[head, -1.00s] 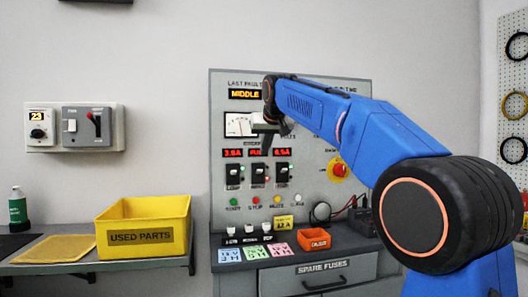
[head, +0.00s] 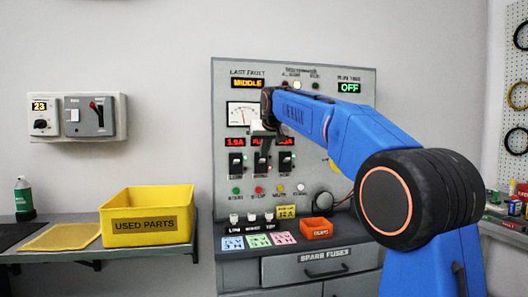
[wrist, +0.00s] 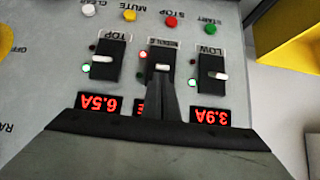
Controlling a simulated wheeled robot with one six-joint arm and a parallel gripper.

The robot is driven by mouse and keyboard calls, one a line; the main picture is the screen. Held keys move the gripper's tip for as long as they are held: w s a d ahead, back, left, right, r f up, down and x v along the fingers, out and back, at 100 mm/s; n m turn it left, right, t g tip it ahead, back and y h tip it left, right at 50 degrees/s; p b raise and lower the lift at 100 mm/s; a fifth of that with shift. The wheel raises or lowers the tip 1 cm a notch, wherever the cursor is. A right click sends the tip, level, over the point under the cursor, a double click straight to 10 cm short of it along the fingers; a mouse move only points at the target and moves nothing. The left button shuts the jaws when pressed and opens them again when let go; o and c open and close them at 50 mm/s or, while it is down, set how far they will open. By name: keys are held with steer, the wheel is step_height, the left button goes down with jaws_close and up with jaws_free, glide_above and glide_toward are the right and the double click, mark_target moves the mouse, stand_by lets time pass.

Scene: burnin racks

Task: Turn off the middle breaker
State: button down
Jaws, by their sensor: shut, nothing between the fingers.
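The middle breaker (wrist: 163,62) is a black switch with a white lever, between the breakers labelled TOP (wrist: 108,58) and LOW (wrist: 212,72) in the upside-down wrist view. My gripper (wrist: 162,78) is shut and empty, its tips directly in front of the middle breaker, close to its white lever. I cannot tell whether they touch. The lever's exact position is partly hidden.
Coloured buttons (head: 258,190) line the panel (head: 228,105) below the breakers. A yellow used-parts bin (head: 148,205) stands on the left shelf.

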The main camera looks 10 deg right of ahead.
mark_target(263, 160)
steer(key=shift+s+f+t, duration=0.4)
steer(key=shift+t, duration=0.4)
steer(key=shift+s+f+t, duration=0.6)
steer(key=shift+f+t, duration=0.1)
steer(key=shift+f, duration=0.25)
steer(key=shift+r, duration=0.1)
steer(key=shift+r, duration=0.75)
steer(key=shift+s, duration=0.1)
